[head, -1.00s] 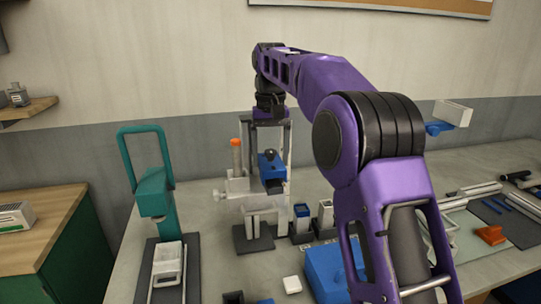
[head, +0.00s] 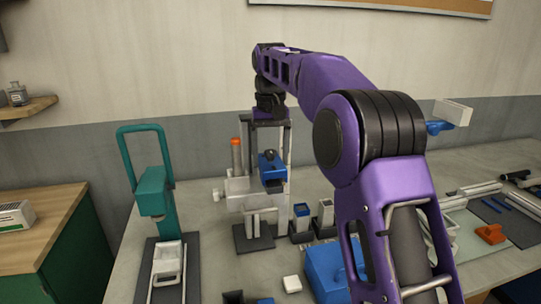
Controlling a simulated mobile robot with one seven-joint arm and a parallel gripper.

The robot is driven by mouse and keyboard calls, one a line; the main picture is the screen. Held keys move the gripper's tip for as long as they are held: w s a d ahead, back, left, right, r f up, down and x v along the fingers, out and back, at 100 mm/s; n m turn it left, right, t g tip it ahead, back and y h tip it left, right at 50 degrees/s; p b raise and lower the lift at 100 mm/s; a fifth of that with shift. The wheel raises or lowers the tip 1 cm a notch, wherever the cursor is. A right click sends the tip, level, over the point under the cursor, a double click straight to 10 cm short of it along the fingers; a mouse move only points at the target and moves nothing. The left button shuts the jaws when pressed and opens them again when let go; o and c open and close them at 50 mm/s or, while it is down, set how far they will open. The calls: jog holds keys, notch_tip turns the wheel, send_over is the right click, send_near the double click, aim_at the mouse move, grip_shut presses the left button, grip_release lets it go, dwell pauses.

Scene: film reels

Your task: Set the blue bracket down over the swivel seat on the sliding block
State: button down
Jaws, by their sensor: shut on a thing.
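My gripper (head: 270,110) points down at the end of the purple arm, above the bench's middle. It is shut; its fingertips are small and hard to make out against the upright frame. The blue bracket (head: 271,166) shows below it, with a dark knob-like part at its top. The white sliding block (head: 240,187) is beside and below the blue piece, on a white and grey fixture. The swivel seat cannot be made out clearly, and I cannot tell whether the bracket touches it.
An orange-topped post (head: 236,155) stands close to the left of the bracket. A teal press (head: 154,190) stands farther left. Small dark holders (head: 301,222) and a blue box (head: 330,270) are in front on the right. An orange part (head: 490,233) lies far right.

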jog(key=shift+f+b, duration=0.5)
jog(key=shift+f, duration=0.4)
grip_release()
